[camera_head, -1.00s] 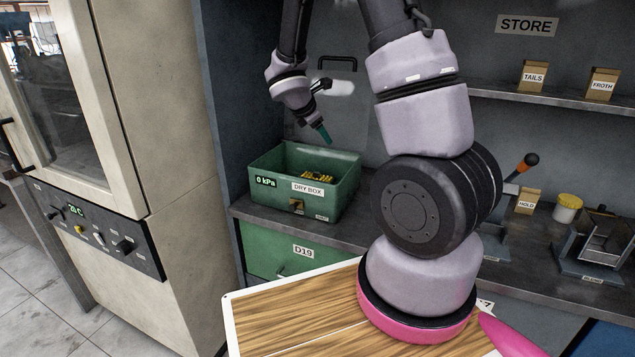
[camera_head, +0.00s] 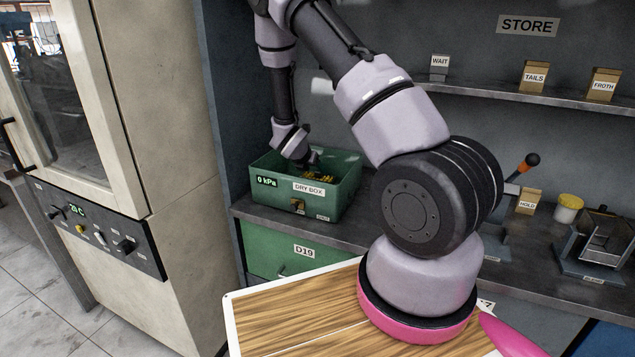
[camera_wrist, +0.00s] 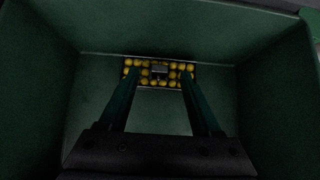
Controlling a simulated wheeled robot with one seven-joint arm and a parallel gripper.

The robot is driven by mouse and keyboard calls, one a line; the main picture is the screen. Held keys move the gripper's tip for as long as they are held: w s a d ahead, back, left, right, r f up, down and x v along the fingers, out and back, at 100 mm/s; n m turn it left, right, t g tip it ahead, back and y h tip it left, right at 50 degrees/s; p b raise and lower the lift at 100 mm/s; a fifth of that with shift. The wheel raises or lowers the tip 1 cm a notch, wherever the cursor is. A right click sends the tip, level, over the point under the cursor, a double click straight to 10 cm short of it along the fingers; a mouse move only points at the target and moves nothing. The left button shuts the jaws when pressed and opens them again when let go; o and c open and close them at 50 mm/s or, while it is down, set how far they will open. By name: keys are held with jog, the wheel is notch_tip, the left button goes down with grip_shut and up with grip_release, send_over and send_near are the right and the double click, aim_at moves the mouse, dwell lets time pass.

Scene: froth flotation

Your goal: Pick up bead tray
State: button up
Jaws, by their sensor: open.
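The bead tray (camera_wrist: 159,73) holds several yellow beads and has a small grey piece at its middle. It lies on the floor of the green dry box (camera_head: 343,192), near one wall. In the head view the tray (camera_head: 326,177) is partly hidden by my gripper. My gripper (camera_wrist: 158,78) is open, with its two green fingers reaching down into the box. In the wrist view the fingertips overlap the left and right parts of the tray's bead rows. I cannot tell whether they touch it.
The box walls stand close around my gripper. The box sits on a grey counter (camera_head: 365,235) above a green drawer marked D19 (camera_head: 280,257). A HOLD box (camera_head: 527,201), a yellow-lidded jar (camera_head: 568,209) and a metal apparatus (camera_head: 600,240) stand to the right.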

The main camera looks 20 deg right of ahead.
aim_at(317, 176)
jog(key=x, duration=0.3)
jog(key=shift+w+f, duration=0.1)
grip_shut()
